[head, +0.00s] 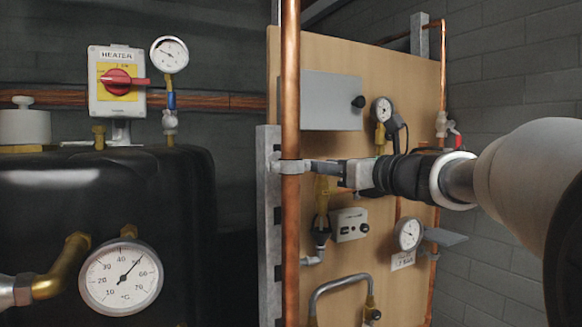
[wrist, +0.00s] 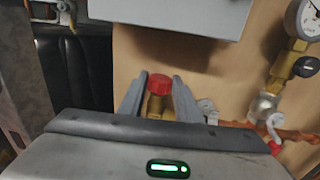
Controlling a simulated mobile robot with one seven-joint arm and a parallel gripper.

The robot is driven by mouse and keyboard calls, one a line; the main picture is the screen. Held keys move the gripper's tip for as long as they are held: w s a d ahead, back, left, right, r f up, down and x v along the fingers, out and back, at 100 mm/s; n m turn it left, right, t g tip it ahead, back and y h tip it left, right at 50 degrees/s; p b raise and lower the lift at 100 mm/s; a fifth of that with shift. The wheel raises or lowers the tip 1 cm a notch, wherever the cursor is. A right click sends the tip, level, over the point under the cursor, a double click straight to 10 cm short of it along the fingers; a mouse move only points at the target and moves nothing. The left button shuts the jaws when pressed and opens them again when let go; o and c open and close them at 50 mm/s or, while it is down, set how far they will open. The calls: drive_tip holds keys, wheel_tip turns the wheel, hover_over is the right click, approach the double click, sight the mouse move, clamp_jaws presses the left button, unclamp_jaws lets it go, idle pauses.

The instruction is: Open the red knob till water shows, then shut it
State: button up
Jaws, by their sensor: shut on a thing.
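The red knob (wrist: 159,84) sits on top of a brass valve (wrist: 156,106) in the wrist view, between the two fingers of my gripper (wrist: 157,92). My gripper is shut on the knob, one finger on each side. In the head view my gripper (head: 325,169) reaches in from the right, close to the upright copper pipe (head: 290,100). There the red knob is hidden, and a brass fitting (head: 322,190) shows just below the fingers. I see no water in either view.
A grey box (head: 332,100) hangs on the wooden board above my gripper. Pressure gauges (head: 382,109) (head: 409,234) are right of it. A black tank (head: 110,190) with a thermometer (head: 121,277) and a red heater switch (head: 117,80) stand on the left.

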drive_tip(key=shift+s+a+m+t+h+b, duration=0.1)
drive_tip(key=shift+a+m+t+h+b, duration=0.2)
drive_tip(key=shift+m+h+b, duration=0.95)
drive_tip(key=shift+a+m+t+h+b, duration=0.15)
drive_tip(key=shift+m+t+h+b, duration=0.5)
drive_tip(key=shift+h, duration=1.15)
drive_tip(key=shift+s+a+m+t+h+b, duration=0.1)
drive_tip(key=shift+a+m+t+h+b, duration=0.1)
drive_tip(key=shift+m+h+b, duration=1.05)
drive_tip(key=shift+d+h+p, duration=0.1)
drive_tip(key=shift+h+p, duration=0.3)
drive_tip(key=shift+h, duration=0.2)
drive_tip(key=o, duration=1.1)
drive_tip(key=shift+w, duration=0.15)
drive_tip(key=shift+c, duration=0.2)
drive_tip(key=shift+y, duration=0.3)
